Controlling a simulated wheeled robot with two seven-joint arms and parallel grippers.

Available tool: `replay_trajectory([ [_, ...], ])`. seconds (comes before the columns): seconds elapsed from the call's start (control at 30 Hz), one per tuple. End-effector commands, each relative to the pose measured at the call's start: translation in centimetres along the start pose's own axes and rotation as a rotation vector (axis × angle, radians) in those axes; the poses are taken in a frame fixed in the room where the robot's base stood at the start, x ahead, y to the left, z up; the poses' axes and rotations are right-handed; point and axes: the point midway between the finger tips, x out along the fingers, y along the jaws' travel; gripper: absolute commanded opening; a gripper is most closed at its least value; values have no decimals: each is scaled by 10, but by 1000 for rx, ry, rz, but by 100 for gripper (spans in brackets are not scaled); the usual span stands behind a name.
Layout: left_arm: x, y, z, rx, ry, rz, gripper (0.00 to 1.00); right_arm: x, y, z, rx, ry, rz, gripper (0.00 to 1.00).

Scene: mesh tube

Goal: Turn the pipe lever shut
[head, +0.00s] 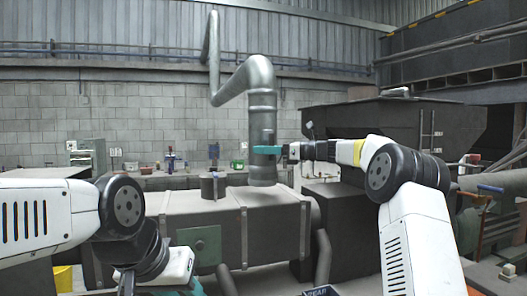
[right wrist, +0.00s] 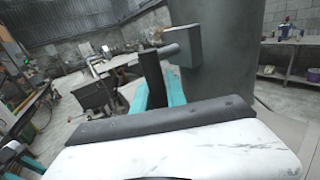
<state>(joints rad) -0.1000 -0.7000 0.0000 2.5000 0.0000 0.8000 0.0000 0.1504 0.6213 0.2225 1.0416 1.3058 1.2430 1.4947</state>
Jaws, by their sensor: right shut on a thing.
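The grey metal pipe (head: 262,108) rises from a large brown-grey duct box and bends up to the left. In the right wrist view the pipe (right wrist: 232,70) carries a grey block (right wrist: 195,46) with a short round shaft. A dark flat pipe lever (right wrist: 152,76) hangs upright at the shaft's end. My right gripper (right wrist: 158,95) has its teal fingers on either side of the lever and is shut on it. In the head view this gripper (head: 268,150) is in front of the pipe. My left gripper (head: 183,288) shows only partly at the bottom edge, its fingers cut off.
The duct box (head: 220,222) fills the middle below the pipe. A dark hopper (head: 375,120) stands behind my right arm. A workbench (head: 150,181) with small tools runs along the block wall. Open air surrounds the pipe's left side.

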Motion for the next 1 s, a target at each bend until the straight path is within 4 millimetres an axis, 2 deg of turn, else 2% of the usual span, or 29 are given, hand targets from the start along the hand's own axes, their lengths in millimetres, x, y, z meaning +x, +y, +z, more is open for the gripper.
replay_trajectory([
  [0.7, 0, 0, 0, 0, 0, 0, 36, -5, -4, -3, -69, 104, -1, 0],
  [0.73, 0, 0, 0, 0, 0, 0, 36, -5, -4, -3, -69, 104, -1, 23],
  [0.77, 0, 0, 0, 0, 0, 0, 36, -5, -4, -3, -69, 104, -1, 26],
  [1.0, 0, 0, 0, 0, 0, 0, 36, -5, -3, -3, -69, 103, -1, 26],
])
